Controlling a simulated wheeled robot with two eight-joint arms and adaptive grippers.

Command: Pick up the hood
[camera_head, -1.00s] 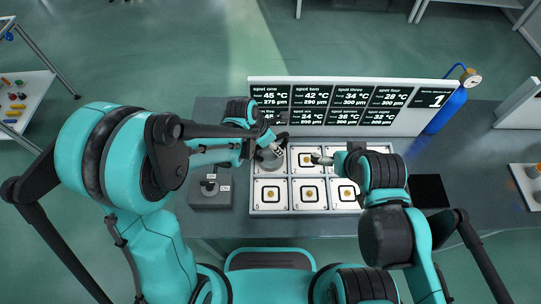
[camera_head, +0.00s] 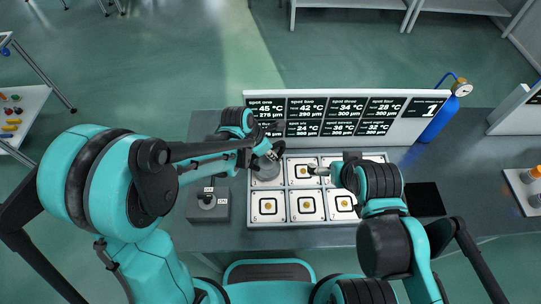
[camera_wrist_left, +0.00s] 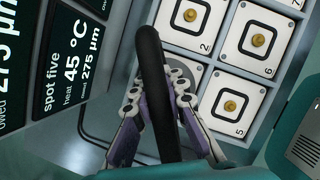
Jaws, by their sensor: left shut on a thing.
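The hood (camera_head: 265,171) appears as a grey round piece over the back left tile of the white panel (camera_head: 305,223). My left gripper (camera_head: 274,154) is at its upper edge and partly covers it. In the left wrist view, the fingers of my left gripper (camera_wrist_left: 160,105) are shut on a thick black handle (camera_wrist_left: 152,60), which I take as the hood's. A grey part shows behind the fingers; whether the hood touches the tile I cannot tell. My right gripper (camera_head: 318,171) is over the panel's back row, right of the hood; its jaws are too small to read.
A board of spot readings (camera_head: 330,145) stands behind the panel. A dark box with a knob (camera_head: 208,204) is left of it, and a black square plate (camera_head: 425,199) right. A blue cylinder with a gauge (camera_head: 438,119) stands at the back right.

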